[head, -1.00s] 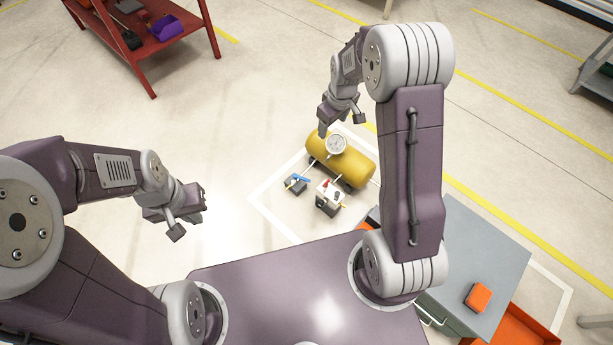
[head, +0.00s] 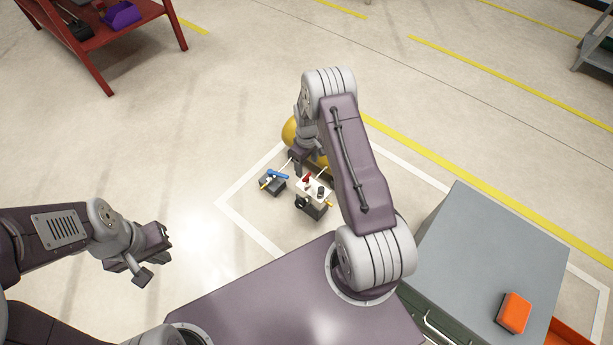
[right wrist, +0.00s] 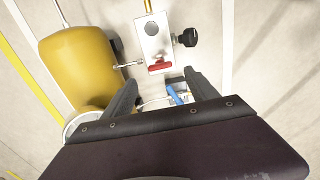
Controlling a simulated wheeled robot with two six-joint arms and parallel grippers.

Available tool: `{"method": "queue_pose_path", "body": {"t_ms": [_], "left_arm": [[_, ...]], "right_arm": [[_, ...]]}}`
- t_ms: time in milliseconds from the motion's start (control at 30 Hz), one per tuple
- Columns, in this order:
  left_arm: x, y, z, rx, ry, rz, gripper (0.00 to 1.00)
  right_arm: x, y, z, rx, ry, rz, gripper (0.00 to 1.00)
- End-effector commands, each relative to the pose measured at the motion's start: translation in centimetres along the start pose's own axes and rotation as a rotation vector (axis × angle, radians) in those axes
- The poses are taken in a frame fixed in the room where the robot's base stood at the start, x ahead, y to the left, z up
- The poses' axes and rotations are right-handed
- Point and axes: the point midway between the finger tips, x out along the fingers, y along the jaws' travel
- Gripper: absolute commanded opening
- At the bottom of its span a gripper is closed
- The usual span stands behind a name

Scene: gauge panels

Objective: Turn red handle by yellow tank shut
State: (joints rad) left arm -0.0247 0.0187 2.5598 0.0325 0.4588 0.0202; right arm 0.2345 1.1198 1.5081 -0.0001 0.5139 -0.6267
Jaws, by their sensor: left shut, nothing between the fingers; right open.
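The yellow tank (head: 290,131) lies on the floor, partly hidden behind my right arm; it also shows at the left in the right wrist view (right wrist: 80,65). The small red handle (head: 306,180) sits on a white-topped valve block (head: 318,192) beside the tank. In the right wrist view the red handle (right wrist: 160,66) lies crosswise near the block's lower edge. My right gripper (right wrist: 163,88) is open and empty, its fingertips just short of the red handle in that view. My left gripper (head: 155,256) is shut and empty, far to the left.
A blue handle (head: 277,175) on a dark block is close by; it shows between my right fingers (right wrist: 174,94). A black knob (right wrist: 187,38) sticks out beside the valve block. A grey cabinet (head: 490,250) stands at right.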

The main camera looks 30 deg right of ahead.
Motion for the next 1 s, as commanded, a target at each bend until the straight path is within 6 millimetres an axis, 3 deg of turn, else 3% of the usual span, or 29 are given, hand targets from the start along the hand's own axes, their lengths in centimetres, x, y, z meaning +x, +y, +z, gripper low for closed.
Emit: {"method": "queue_pose_path", "body": {"t_ms": [33, 233, 533, 567, 767, 800, 1000], "left_arm": [[1.4, 0.0, 0.2, 0.000, 0.000, 0.000, 0.00], [4.2, -0.1, 0.5, 0.000, -0.001, 0.000, 0.00], [4.3, -0.1, 0.5, 0.000, -0.001, 0.000, 0.00], [4.3, -0.1, 0.5, 0.000, -0.001, 0.000, 0.00], [4.3, -0.1, 0.5, 0.000, -0.001, 0.000, 0.00], [4.3, -0.1, 0.5, 0.000, -0.001, 0.000, 0.00], [4.1, -0.1, 0.4, 0.000, 0.000, 0.000, 0.00]], "right_arm": [[1.9, -0.1, 0.1, 0.000, -0.002, -0.001, 0.67], [6.0, 0.0, 0.0, 0.000, 0.000, 0.000, 0.67], [6.6, 0.0, 0.0, 0.000, 0.000, 0.000, 0.67], [6.6, 0.0, 0.0, 0.000, 0.000, 0.000, 0.65], [6.6, 0.0, 0.0, 0.000, 0.000, 0.000, 0.09], [6.6, 0.0, 0.0, 0.000, 0.000, 0.000, 0.05], [6.5, 0.0, 0.0, 0.017, 0.000, 0.000, 0.05]]}}
